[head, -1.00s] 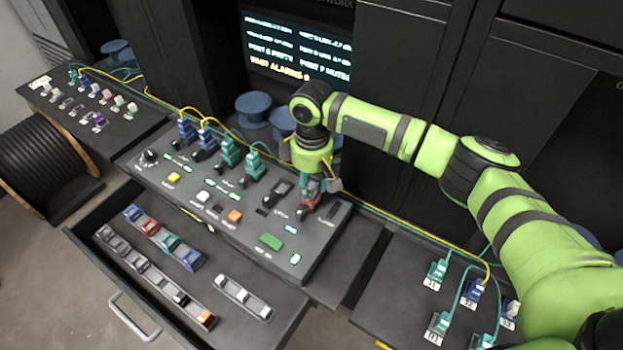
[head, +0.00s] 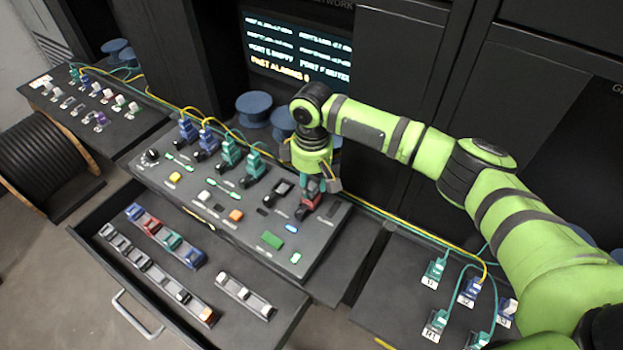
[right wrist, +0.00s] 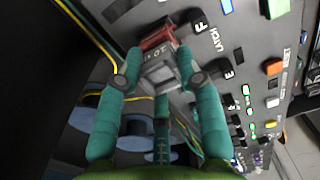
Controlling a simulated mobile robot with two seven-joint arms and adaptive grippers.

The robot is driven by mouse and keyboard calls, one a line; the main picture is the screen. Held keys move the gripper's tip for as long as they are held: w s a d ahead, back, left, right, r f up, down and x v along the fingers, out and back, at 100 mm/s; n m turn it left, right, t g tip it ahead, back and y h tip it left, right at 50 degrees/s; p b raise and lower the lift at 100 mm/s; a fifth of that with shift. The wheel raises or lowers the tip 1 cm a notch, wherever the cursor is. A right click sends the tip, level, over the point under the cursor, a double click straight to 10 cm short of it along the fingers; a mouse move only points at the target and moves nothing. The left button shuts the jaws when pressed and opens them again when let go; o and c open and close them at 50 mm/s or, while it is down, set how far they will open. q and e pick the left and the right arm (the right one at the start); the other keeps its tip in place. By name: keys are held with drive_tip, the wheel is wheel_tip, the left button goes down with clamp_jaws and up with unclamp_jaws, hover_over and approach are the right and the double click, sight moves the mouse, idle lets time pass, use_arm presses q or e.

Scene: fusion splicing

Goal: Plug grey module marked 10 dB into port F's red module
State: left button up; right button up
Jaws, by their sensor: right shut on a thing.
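My right gripper (head: 318,184) is over the far right end of the sloped port panel (head: 330,228). The red module (right wrist: 157,34) stands at the port labelled F, just beyond the grey module. The two look close together or touching; I cannot tell whether the grey one is seated. In the head view the red module (head: 309,195) shows just below the fingers. My left gripper is not in view.
Blue and teal plugs (head: 228,154) with yellow cables stand along the panel's back. An open drawer (head: 105,290) in front holds rows of small modules. A side shelf (head: 400,308) at right carries several tagged connectors. A lit screen (head: 298,48) is behind.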

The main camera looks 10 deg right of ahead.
drive_tip(key=shift+f, duration=0.5)
idle(0.4)
drive_tip(key=o, duration=1)
drive_tip(key=shift+o, duration=0.2)
wheel_tip(320, 180, up, 12)
